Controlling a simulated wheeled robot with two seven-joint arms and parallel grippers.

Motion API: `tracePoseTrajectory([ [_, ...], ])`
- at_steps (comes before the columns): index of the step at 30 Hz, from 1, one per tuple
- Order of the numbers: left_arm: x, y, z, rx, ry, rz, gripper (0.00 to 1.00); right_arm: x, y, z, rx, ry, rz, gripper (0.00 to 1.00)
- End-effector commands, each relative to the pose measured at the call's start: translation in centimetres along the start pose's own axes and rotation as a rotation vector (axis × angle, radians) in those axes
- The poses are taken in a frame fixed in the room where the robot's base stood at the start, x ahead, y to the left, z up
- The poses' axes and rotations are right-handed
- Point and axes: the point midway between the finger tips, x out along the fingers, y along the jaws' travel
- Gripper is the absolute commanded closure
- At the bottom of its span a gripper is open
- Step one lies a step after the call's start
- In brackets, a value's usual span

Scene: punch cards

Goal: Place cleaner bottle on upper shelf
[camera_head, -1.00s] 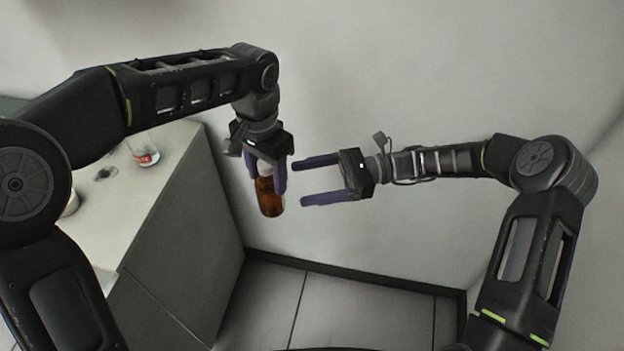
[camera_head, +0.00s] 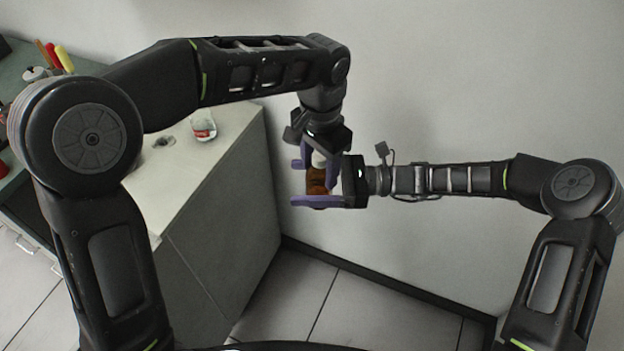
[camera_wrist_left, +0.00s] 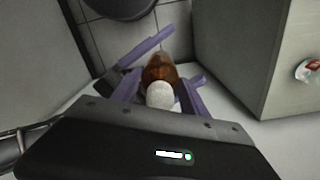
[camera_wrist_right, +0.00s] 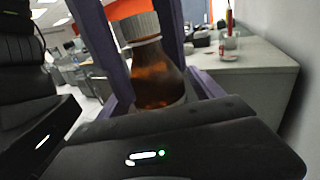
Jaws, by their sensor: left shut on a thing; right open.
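The cleaner bottle (camera_head: 317,181) is amber brown with a pale cap and hangs upright above the floor. My left gripper (camera_head: 318,160) points down and is shut on its upper part; the left wrist view shows the pale cap (camera_wrist_left: 160,95) between its fingers. My right gripper (camera_head: 297,183) comes in from the right, open, with one finger on each side of the bottle. The right wrist view shows the amber body (camera_wrist_right: 157,75) between the right fingers; I cannot tell whether they touch it. No upper shelf can be made out.
A pale counter (camera_head: 190,190) stands at left with a clear glass container with a red label (camera_head: 203,127) on it. Farther left, a green-topped unit (camera_head: 22,62) holds several tools. A wall (camera_head: 480,90) is close behind my grippers. Tiled floor (camera_head: 345,310) is open below.

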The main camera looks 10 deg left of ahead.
Motion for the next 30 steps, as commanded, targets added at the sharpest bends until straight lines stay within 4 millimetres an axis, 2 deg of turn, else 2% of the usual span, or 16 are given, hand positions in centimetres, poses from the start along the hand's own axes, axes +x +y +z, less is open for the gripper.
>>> tracePoseTrajectory([
  [3, -0.05, 0.0, -0.03, 0.0, 0.001, 0.0, 1.0, -0.02, 0.0, 0.01, 0.0, 0.0, 0.0, 0.24],
  [30, -0.05, 0.0, -0.02, 0.0, 0.001, 0.0, 1.0, -0.06, -0.01, 0.0, 0.0, 0.0, -0.001, 0.97],
])
